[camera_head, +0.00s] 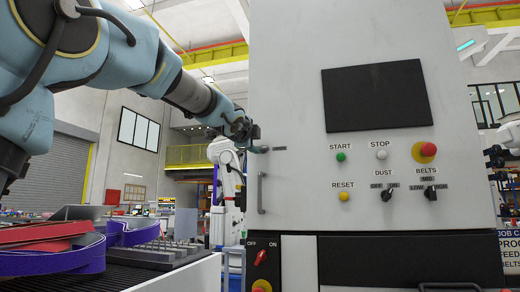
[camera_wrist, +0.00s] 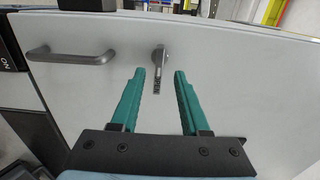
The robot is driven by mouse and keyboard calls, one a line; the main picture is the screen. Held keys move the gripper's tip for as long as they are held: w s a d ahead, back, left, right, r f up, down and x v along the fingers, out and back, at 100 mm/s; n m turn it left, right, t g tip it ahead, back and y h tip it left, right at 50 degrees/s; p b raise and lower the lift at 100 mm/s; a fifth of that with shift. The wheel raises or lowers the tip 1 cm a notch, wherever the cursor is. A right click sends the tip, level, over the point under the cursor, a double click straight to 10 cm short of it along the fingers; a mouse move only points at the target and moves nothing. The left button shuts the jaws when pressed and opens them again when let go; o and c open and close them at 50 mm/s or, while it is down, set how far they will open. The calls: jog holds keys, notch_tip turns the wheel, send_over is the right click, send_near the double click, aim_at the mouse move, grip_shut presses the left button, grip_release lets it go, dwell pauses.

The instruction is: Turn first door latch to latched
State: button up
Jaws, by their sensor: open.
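The door latch (camera_wrist: 160,56) is a small grey metal piece on the white cabinet door (camera_wrist: 240,75). In the wrist view it sits just beyond the fingertips, near the gap between them. A small dark label (camera_wrist: 157,88) with unreadable lettering shows below it. My gripper (camera_wrist: 157,74) has two teal fingers, open and empty, pointing at the latch; contact cannot be made out. In the head view my gripper (camera_head: 262,149) is at the left edge of the cabinet, beside the label (camera_head: 279,148), and hides the latch, so its setting cannot be told there.
A grey bar handle (camera_head: 261,193) is on the door below my gripper; it also shows left in the wrist view (camera_wrist: 70,55). A red switch (camera_head: 260,257) is lower. Control buttons and a dark screen (camera_head: 375,96) are to the right. Belts (camera_head: 50,250) lie at lower left.

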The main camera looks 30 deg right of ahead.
aim_at(260, 148)
jog(key=p+x, duration=0.1)
jog(key=x, duration=0.5)
grip_shut()
dwell(0.3)
